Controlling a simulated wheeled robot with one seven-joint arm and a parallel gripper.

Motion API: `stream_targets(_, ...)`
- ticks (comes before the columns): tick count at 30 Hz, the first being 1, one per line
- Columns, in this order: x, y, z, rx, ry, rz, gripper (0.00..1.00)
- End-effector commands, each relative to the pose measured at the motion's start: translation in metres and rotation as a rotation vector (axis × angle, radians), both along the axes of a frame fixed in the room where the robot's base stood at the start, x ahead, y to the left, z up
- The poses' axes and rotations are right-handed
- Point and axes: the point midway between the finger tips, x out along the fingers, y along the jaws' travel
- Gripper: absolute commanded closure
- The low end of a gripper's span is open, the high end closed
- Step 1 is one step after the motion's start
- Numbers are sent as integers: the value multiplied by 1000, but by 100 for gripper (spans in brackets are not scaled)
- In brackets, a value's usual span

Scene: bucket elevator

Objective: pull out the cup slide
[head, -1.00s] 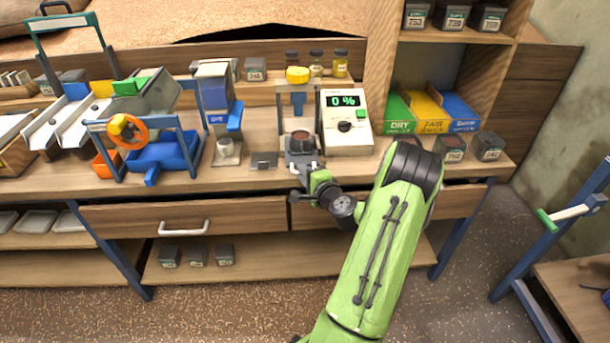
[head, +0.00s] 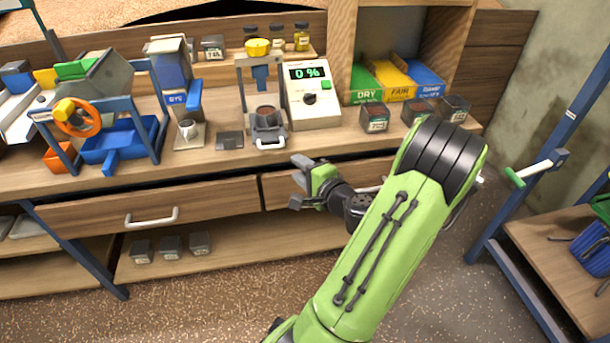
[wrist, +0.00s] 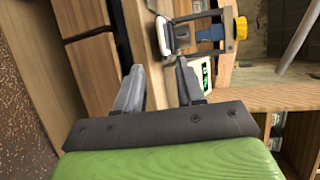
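The cup slide (head: 268,130) is a grey block with a pale loop handle at its front, on the bench under the press with a yellow knob (head: 257,47). A cup with dark contents (head: 266,113) sits in it. In the wrist view the slide's pale handle (wrist: 163,35) shows beyond the fingers, with the yellow knob (wrist: 241,28) farther right. My gripper (head: 297,182) is open and empty, in front of the bench edge, to the lower right of the slide and apart from it. Its spread fingers also show in the wrist view (wrist: 158,82).
A meter reading 0 % (head: 312,95) stands right of the press. A dark flat plate (head: 229,141) and a metal cup on a stand (head: 188,132) are to the left. Drawers with a pale handle (head: 152,217) are below. Small dark containers (head: 374,117) stand at right.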

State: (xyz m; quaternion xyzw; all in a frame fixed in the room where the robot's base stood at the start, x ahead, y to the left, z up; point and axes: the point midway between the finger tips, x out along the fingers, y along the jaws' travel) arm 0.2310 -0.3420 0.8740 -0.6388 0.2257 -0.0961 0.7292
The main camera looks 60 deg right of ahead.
Motion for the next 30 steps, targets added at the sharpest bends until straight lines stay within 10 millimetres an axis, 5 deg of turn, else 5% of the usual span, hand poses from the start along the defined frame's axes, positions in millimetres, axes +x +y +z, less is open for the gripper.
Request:
stream_targets(11,-18,9,5,-1,-2,3,62)
stream_targets(30,-18,9,6,-4,-1,5,62)
